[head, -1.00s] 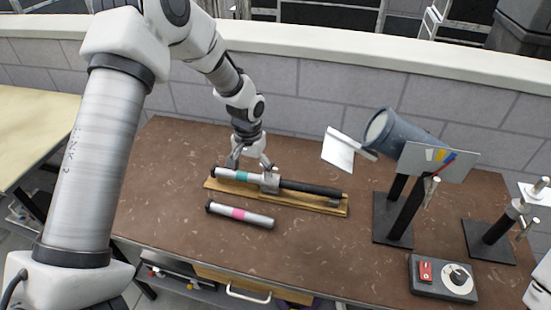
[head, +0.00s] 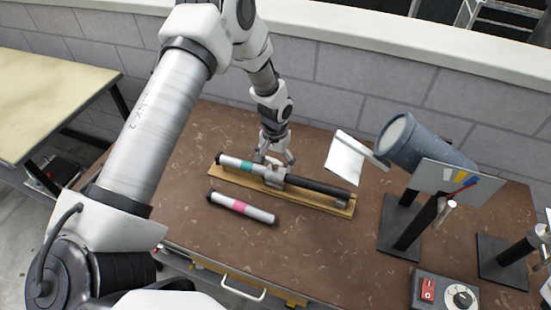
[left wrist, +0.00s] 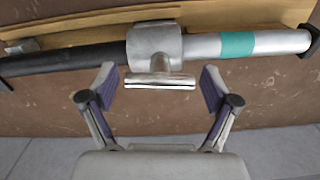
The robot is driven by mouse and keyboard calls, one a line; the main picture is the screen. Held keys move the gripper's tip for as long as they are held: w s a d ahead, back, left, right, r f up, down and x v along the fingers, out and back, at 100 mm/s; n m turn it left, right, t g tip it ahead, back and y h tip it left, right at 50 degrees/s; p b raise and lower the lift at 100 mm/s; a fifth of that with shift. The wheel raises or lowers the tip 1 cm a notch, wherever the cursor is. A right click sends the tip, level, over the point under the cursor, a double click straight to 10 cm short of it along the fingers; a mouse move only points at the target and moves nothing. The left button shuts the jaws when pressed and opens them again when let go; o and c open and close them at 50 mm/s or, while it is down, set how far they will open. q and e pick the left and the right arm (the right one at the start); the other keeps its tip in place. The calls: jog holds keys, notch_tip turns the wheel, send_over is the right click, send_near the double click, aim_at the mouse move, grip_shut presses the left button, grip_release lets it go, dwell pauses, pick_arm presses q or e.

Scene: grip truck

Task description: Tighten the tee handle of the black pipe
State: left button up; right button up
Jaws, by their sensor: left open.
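The black pipe (head: 318,187) lies along a wooden board (head: 234,184) on the brown table. It joins a silver tube with a teal band (head: 237,164) at a grey metal tee fitting. The tee handle (left wrist: 158,81), a short silver bar, sticks out from the fitting (left wrist: 154,42) in the left wrist view. My left gripper (head: 274,155) is over the fitting. In the left wrist view its two fingers (left wrist: 159,88) are open, one on each side of the handle, with gaps between pads and handle. My right gripper is not seen.
A loose silver tube with a pink band (head: 242,207) lies in front of the board. To the right stand a blue-grey cylinder (head: 425,146) on a black stand, a white plate (head: 345,158) and a control box with a red switch (head: 445,292).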

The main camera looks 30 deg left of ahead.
pick_arm(q)
jog(key=shift+s+r, duration=0.15)
jog(key=shift+c, duration=0.3)
jog(key=shift+s, duration=0.1)
jog(key=c, duration=1.1)
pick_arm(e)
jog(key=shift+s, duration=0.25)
